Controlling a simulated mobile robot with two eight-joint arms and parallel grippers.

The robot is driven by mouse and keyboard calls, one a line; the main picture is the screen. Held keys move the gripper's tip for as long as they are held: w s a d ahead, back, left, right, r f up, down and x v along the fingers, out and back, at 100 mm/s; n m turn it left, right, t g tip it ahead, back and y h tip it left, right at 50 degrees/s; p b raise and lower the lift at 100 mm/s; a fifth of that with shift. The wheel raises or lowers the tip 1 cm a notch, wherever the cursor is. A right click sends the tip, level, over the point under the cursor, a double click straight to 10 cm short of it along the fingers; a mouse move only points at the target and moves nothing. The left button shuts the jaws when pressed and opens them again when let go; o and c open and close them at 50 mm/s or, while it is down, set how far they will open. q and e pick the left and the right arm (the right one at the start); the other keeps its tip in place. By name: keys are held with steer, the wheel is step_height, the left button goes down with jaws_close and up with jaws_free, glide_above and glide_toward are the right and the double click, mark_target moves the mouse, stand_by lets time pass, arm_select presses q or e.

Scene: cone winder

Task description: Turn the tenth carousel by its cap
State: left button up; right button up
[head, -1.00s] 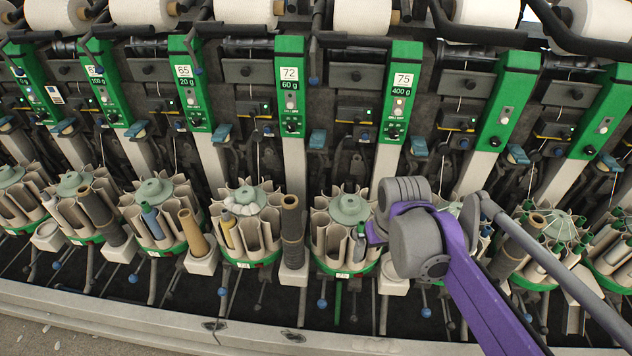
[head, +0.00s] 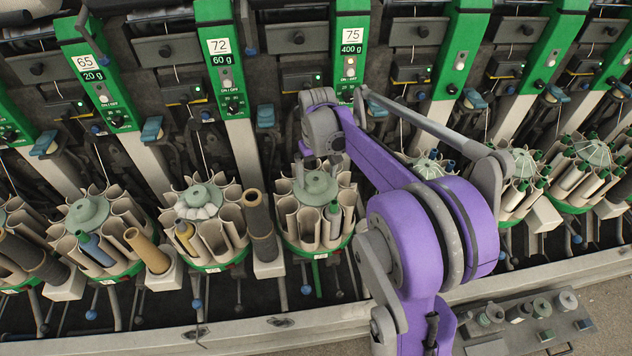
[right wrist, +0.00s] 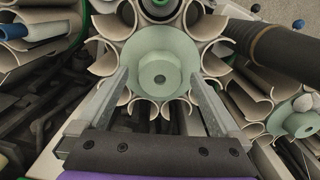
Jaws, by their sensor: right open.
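The carousel (head: 292,232) below my right gripper is a ring of beige open tubes on a green base, with a pale green domed cap (head: 314,187) in its middle. One tube holds a bobbin with a green top (head: 333,211). In the right wrist view the round cap (right wrist: 160,72) lies between the two fingers of my open right gripper (right wrist: 158,80). The fingers stand on either side of the cap, and I cannot tell whether they touch it. In the head view the right gripper (head: 304,164) is above the cap, partly hidden by its wrist. My left gripper is not in view.
A carousel with white material round its cap (head: 199,195) stands to the left, with a dark brown tube (head: 259,224) between. More carousels stand to the right, partly behind my purple arm. Green panels (head: 351,60) rise behind. A grey tray of parts (head: 525,325) is at lower right.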

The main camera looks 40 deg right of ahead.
mark_target(317, 181)
steer(key=shift+f, duration=1.65)
jaws_close()
